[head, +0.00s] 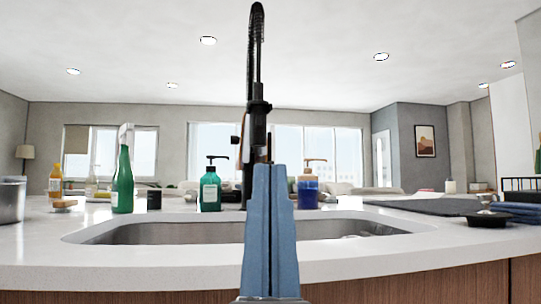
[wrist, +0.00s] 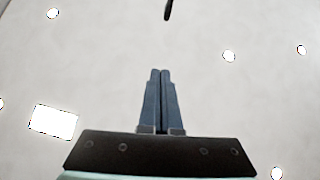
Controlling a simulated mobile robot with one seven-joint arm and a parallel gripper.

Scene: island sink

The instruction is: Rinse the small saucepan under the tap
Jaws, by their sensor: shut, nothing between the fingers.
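A metal pot (head: 11,202) is cut off by the left edge of the head view. It stands on the counter, and I cannot tell whether it is the small saucepan. The black tap (head: 257,60) with a spring neck rises behind the steel sink (head: 170,233). My gripper (head: 269,168) points up in front of the sink and hides part of the tap's base and the basin. Its blue fingers are together and empty. In the wrist view, the closed fingers (wrist: 160,72) point at the ceiling, with a dark tip of something at the top.
Behind the sink stand a green spray bottle (head: 123,178), a teal soap pump (head: 210,190) and a blue soap bottle (head: 308,190). A dark mat (head: 425,205) and folded blue cloths (head: 515,212) lie at right. The counter's front edge (head: 130,270) runs across close by.

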